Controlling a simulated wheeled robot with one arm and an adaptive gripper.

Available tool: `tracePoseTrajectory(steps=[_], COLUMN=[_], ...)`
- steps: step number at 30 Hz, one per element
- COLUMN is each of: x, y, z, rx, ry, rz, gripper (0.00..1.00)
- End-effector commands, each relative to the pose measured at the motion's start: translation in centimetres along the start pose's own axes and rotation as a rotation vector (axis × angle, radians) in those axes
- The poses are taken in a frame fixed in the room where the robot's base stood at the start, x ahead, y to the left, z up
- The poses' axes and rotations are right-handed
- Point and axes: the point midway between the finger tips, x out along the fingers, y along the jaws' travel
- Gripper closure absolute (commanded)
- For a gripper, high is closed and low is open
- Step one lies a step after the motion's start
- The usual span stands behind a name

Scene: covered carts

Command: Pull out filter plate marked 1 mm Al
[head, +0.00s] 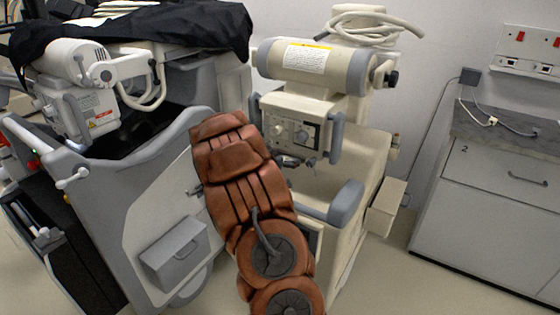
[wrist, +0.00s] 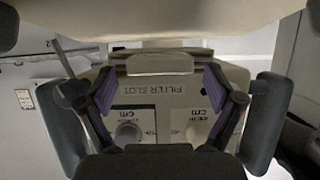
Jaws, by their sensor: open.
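My gripper (wrist: 160,98) is open and empty, with a purple-padded finger on each side of the wrist view. Between and beyond the fingers is a beige panel with the upside-down words "FILTER SLOT" and two knobs. A pale block-like tab (wrist: 160,63) stands out at the panel's edge by that lettering, between the fingers and apart from them. I cannot read "1 mm Al" on it or tell for sure that it is the filter plate. In the head view my gripper (head: 296,162) is just below the knob panel (head: 295,128) of the right cart's machine.
The beige machine head (head: 315,64) with coiled cable sits above the panel. Grey handles flank the panel, one on each side (wrist: 268,115). A second cart (head: 150,215) with a black cover stands at left. A grey cabinet (head: 490,210) is at right, with open floor before it.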

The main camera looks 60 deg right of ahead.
Motion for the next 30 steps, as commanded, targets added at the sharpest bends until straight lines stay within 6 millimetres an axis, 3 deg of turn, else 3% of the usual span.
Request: tracePoseTrajectory(steps=[13, 30], x=[0.8, 0.79], y=[-0.06, -0.05], z=[-0.06, 0.0], rx=[0.0, -0.001], ry=[0.001, 0.001], rz=[-0.001, -0.001], gripper=[0.08, 0.68])
